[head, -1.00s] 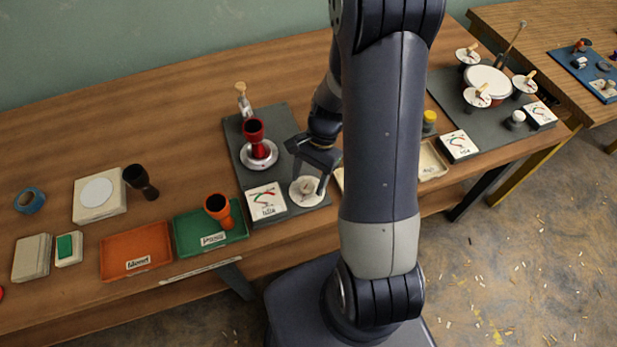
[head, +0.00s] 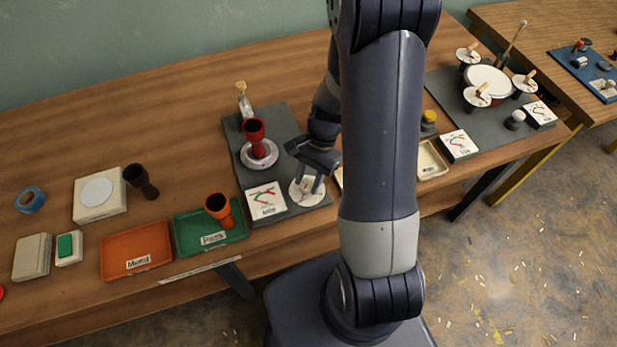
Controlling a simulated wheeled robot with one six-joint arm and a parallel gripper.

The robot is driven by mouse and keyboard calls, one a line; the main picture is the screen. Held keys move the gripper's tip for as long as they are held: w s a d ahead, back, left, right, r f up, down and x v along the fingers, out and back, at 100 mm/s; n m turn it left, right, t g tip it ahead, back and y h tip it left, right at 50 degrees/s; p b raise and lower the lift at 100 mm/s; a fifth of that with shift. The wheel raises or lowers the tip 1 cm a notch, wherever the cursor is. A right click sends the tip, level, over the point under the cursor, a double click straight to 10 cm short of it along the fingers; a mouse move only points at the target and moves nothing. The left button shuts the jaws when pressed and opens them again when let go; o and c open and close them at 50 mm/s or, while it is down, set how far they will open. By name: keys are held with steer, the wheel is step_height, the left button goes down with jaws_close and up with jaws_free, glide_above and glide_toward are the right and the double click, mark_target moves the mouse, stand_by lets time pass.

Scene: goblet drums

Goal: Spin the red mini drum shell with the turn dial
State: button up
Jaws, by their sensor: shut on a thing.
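The red mini drum shell (head: 256,136) stands upright on a round pale turntable (head: 259,155) on the dark grey board (head: 282,125). The turn dial (head: 306,192) is a white disc at the front right of that board. My gripper (head: 314,184) reaches down over the dial with its fingers shut on the dial's knob, which the fingers mostly hide. A white card with a coloured gauge (head: 267,201) lies left of the dial.
A wooden-handled tool (head: 243,98) stands behind the shell. A green tray (head: 210,228) with an orange goblet shell (head: 220,209) and an orange tray (head: 136,250) lie to the left. A cream tray (head: 430,160) and another board with a drum (head: 488,83) are to the right.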

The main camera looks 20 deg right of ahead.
steer(key=shift+n, duration=0.3)
steer(key=n, duration=0.2)
steer(key=n+g+h, duration=0.1)
steer(key=n, duration=0.1)
steer(key=shift+w+a+n, duration=0.1)
steer(key=shift+w+n, duration=0.05)
steer(key=shift+n, duration=0.15)
steer(key=n+h, duration=0.1)
steer(key=n, duration=0.1)
steer(key=n+h+b, duration=0.1)
steer(key=n, duration=0.1)
steer(key=shift+a+g, duration=0.15)
steer(key=shift+g, duration=0.25)
steer(key=n+h, duration=0.1)
steer(key=n, duration=0.2)
steer(key=n+h, duration=0.1)
steer(key=n, duration=0.1)
steer(key=shift+a+n, duration=0.15)
steer(key=shift+n, duration=0.25)
steer(key=shift+n+t+h+b, duration=0.2)
steer(key=shift+n+t+h, duration=0.15)
steer(key=shift+n, duration=0.8)
steer(key=shift+n+t+h+b, duration=0.25)
steer(key=shift+n+h, duration=0.2)
steer(key=shift+n, duration=0.7)
steer(key=o, duration=1)
